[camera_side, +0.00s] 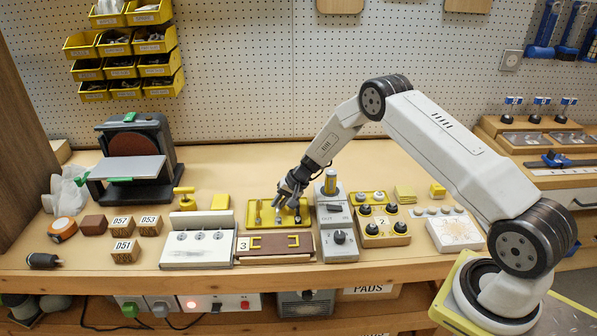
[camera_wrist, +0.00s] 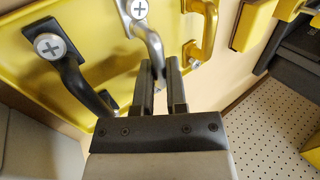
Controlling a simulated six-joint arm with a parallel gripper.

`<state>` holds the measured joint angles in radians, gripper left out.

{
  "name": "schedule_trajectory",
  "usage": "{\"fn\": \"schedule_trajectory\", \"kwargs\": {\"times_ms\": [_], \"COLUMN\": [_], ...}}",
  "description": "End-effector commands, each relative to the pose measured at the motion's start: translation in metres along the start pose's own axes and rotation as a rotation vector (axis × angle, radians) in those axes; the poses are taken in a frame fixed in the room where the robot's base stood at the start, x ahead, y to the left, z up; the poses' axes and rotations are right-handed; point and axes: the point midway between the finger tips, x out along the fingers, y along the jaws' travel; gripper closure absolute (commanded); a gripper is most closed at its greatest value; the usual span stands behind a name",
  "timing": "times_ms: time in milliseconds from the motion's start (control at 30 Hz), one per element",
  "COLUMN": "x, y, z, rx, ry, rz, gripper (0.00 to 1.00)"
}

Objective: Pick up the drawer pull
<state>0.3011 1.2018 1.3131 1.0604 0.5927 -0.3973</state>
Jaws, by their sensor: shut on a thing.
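My gripper (camera_side: 283,203) reaches down over a yellow tray (camera_side: 268,206) on the bench. In the wrist view its two fingers (camera_wrist: 159,66) are close together, shut on the end of a silver drawer pull (camera_wrist: 145,35). The pull has a cross-head screw at its other end and lies against the tray (camera_wrist: 98,40); I cannot tell whether it is clear of it. A black pull (camera_wrist: 72,75) is on the left and a brass pull (camera_wrist: 208,30) on the right, both apart from my fingers.
A white panel with round knobs (camera_side: 198,245) is on the left. A grey unit (camera_side: 336,225) stands close on the right, with a knob block (camera_side: 382,230) beyond.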

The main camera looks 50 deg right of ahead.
Motion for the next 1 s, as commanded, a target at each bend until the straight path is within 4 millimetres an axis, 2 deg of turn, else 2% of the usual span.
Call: {"fn": "schedule_trajectory", "kwargs": {"times_ms": [267,467,600,1000], "x": [-0.004,-0.015,-0.029,-0.078], "y": [-0.003,-0.01,-0.019,-0.023], "z": [0.0,0.0,0.001,0.029], "rx": [-0.001,-0.001,-0.001,-0.001], "ry": [0.001,0.001,0.001,0.002], "rz": [-0.001,-0.001,-0.002,-0.001], "gripper": [1.0,1.0,1.0,1.0]}}
